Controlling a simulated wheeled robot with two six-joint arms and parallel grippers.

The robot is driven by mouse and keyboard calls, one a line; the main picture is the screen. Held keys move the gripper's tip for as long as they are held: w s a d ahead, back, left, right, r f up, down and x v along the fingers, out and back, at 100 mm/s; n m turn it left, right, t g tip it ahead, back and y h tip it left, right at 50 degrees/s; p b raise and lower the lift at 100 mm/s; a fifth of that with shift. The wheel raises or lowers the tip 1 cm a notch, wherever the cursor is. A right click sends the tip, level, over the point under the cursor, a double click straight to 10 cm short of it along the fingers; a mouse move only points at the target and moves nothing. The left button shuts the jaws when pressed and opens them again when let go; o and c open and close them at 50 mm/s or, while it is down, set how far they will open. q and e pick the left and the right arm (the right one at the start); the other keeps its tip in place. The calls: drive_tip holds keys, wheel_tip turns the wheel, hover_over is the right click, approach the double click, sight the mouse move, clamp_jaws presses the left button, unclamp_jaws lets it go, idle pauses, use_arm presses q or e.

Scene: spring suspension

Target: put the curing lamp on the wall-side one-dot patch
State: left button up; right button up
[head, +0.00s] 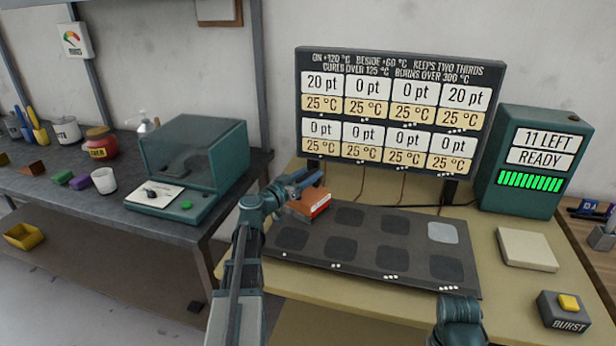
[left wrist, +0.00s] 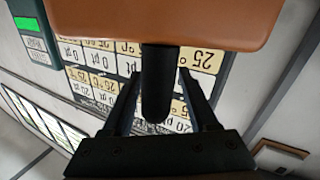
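The curing lamp (head: 310,204), an orange-red block with a white label, is over the back-left corner of the dark patch mat (head: 365,285). It hides the patch in the wall-side row's first column; the front patch of that column has one dot. I cannot tell whether the lamp touches the mat. My left gripper (head: 309,183) is at the top of the lamp. In the left wrist view my left gripper's fingers (left wrist: 160,78) are close on both sides of its dark handle (left wrist: 158,100), with the orange lamp body (left wrist: 165,18) beyond. My right gripper is not visible.
A display board (head: 398,112) stands behind the mat; every temperature reads 25 °C. A pale patch (head: 442,232) lies at the mat's back right. A green READY box (head: 530,165), a cream block (head: 527,249) and a BURST button box (head: 566,311) are on the right.

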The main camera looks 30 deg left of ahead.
use_arm(q)
drive_tip(key=s+a, duration=0.2)
drive_tip(key=s, duration=1)
idle(0.6)
